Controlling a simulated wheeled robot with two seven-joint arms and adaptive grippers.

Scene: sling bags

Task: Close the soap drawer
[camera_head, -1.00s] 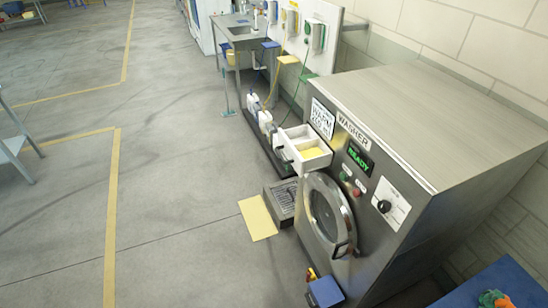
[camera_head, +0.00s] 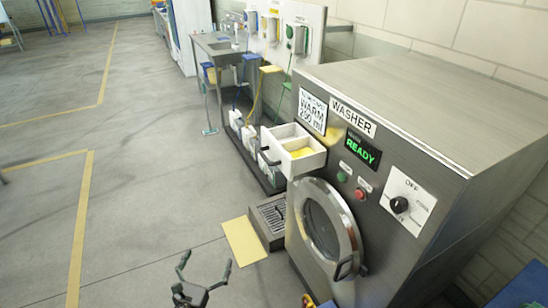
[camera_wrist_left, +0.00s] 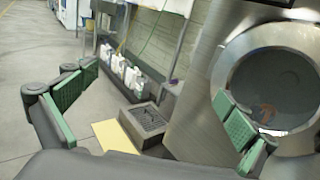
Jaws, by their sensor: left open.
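The soap drawer (camera_head: 303,154) is a white box pulled out of the upper left of the washer's (camera_head: 390,120) front. My left gripper (camera_head: 204,265) is open and empty at the bottom of the head view, over the floor, apart from the drawer and lower in the picture. Its green-padded fingers (camera_wrist_left: 160,105) spread wide in the left wrist view, with the washer's round door on the right. The drawer does not show clearly there. My right gripper is not in view.
The round washer door (camera_head: 328,228) is shut below the drawer. A grey grated box (camera_head: 270,218) and a yellow mat (camera_head: 243,240) lie on the floor beside the washer. White jugs (camera_head: 238,124) stand in a tray behind. The floor at left is clear.

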